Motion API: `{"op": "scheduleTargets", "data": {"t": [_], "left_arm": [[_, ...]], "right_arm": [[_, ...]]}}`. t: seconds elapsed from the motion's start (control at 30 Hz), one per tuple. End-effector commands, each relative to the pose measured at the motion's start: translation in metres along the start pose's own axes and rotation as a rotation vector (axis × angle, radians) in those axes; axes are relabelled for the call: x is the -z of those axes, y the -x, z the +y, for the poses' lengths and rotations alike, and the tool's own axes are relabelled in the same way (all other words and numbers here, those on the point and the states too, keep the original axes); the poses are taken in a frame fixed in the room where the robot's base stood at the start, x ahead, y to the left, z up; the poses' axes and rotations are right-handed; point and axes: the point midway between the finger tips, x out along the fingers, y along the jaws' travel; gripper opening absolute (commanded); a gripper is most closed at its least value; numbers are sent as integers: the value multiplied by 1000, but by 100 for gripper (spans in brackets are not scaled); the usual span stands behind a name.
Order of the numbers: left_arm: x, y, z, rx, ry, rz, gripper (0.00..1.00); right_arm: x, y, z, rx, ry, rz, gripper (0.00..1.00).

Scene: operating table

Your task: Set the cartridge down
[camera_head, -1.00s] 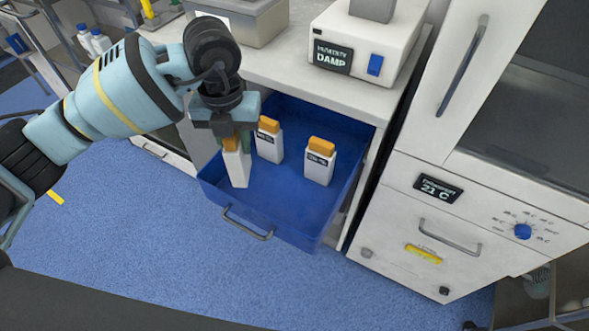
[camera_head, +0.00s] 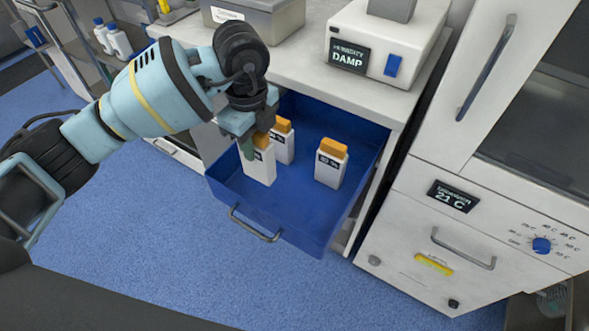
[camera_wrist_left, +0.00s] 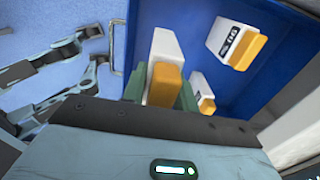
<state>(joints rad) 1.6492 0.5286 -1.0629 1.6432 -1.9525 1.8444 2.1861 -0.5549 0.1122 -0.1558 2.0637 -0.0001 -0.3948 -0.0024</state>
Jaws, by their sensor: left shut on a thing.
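My left gripper (camera_head: 254,143) is shut on a white cartridge (camera_head: 260,170) with an orange cap, inside the open blue drawer (camera_head: 300,222) near its left wall. It holds the cartridge by the cap end, roughly upright. I cannot tell whether its base touches the drawer floor. In the left wrist view the held cartridge (camera_wrist_left: 166,48) sits between green finger pads. A second cartridge (camera_head: 283,148) stands close behind it, partly hidden. A third cartridge (camera_head: 331,168) stands to the right, apart. My right gripper is not in view.
The drawer's handle (camera_head: 255,224) faces the front. A white humidity device (camera_head: 385,45) reading DAMP and a grey bin (camera_head: 255,20) stand on the counter above. A white cabinet (camera_head: 470,215) stands to the right. The drawer's front right floor is clear.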

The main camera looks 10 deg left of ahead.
Motion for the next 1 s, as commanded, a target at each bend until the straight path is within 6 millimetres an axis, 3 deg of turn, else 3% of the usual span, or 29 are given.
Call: {"op": "scheduleTargets", "data": {"t": [0.3,0.57,0.87,1.0], "left_arm": [[0,-44,1,-3,-1,0,2],[0,-52,0,-1,-2,0,2],[0,-93,1,-4,-1,0,2],[0,-98,0,0,-3,0,2]], "right_arm": [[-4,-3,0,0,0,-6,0],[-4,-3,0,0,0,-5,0],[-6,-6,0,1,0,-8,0],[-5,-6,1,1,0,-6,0]]}}
